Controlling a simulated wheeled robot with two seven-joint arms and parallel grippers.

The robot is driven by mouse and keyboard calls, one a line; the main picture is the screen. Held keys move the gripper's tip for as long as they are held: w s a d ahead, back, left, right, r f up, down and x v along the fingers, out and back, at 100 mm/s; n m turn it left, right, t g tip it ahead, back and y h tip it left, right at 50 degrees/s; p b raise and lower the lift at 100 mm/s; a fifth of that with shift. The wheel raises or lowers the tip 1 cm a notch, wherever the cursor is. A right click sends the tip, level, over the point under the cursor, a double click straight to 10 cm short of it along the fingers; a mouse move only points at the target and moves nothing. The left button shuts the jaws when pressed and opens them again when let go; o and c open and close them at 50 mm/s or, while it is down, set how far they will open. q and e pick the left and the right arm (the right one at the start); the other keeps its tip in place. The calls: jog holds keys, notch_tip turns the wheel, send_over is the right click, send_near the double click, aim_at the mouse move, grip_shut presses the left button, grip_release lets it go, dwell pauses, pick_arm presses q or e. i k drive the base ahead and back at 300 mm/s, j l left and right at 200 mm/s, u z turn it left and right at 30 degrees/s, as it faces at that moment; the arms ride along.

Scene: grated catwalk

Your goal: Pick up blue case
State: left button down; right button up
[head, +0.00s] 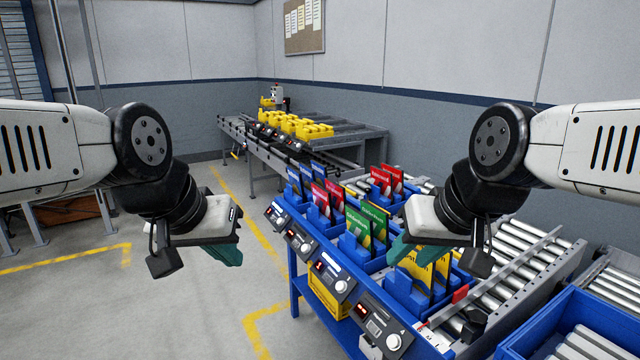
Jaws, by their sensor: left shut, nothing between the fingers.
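Slim upright blue cases (296,180) stand at the far left end of a blue rack, in a blue holder. Their lower parts are hidden by the holder. My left gripper (226,254) has teal fingers and is shut and empty. It hangs over the floor to the left of the rack, apart from the cases. My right gripper (399,251) also has teal fingers. It hangs over the near part of the rack, close to the green and yellow cases, and its fingertip gap is not clear.
Pink cases (334,194), red cases (381,180), green cases (358,224) and yellow cases (442,270) stand in other holders. Control boxes with knobs (341,286) line the rack's front. A roller conveyor (525,262) and a blue bin (608,311) are right. Floor at left is clear.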

aim_at(295, 179)
jog(key=z, duration=2.05)
jog(key=u, duration=0.2)
jog(key=j+u, duration=0.35)
jog(key=i+j+u, duration=0.15)
jog(key=j+u, duration=0.2)
jog(key=i+j, duration=0.15)
jog(key=j, duration=0.3)
jog(key=i+j+u, duration=0.1)
jog(key=j, duration=0.35)
jog(key=i+j, duration=0.3)
jog(key=j, duration=0.15)
jog(key=i+j+u, duration=0.15)
jog(key=j, duration=0.3)
jog(key=i+j, duration=0.25)
jog(key=j, duration=0.2)
jog(key=i+j+u, duration=0.1)
jog(key=j, duration=0.3)
jog(key=i, duration=0.1)
